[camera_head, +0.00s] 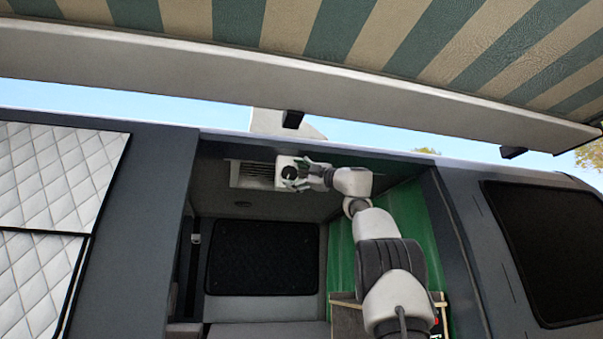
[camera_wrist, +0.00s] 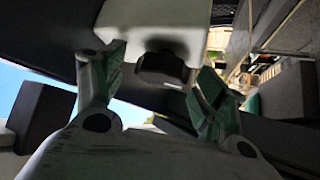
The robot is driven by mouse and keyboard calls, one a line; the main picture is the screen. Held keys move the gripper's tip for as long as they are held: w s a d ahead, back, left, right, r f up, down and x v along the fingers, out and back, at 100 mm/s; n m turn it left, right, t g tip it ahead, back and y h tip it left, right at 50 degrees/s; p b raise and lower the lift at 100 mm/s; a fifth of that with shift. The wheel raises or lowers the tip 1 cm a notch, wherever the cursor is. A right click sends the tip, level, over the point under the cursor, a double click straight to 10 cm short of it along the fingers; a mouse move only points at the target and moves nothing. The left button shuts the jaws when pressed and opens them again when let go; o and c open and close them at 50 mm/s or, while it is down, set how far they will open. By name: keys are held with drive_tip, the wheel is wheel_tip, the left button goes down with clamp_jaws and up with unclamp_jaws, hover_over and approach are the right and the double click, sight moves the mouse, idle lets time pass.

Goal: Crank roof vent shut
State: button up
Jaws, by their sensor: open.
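A white box (camera_head: 280,161) is fixed under the van's ceiling, beside a slatted vent grille (camera_head: 250,175). In the wrist view a dark knob (camera_wrist: 160,66) hangs from the white box (camera_wrist: 150,14). My gripper (camera_head: 296,177) is up at the box, partly covering it and the knob. In the wrist view my gripper (camera_wrist: 160,72) is open, with one green-padded finger on each side of the knob. Gaps show at both sides of it. A pale raised panel (camera_head: 283,125) stands above the roof edge, apparently the vent lid.
A striped awning (camera_head: 330,30) and its long case (camera_head: 200,78) overhang the opening. The doorway's left pillar (camera_head: 160,220) and right pillar (camera_head: 462,250) bound my arm's room. A green panel (camera_head: 342,250) lies behind my arm, and a dark window panel (camera_head: 262,257) sits inside.

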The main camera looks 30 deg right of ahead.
drive_tip(key=v, duration=1.2)
drive_tip(key=shift+r, duration=0.1)
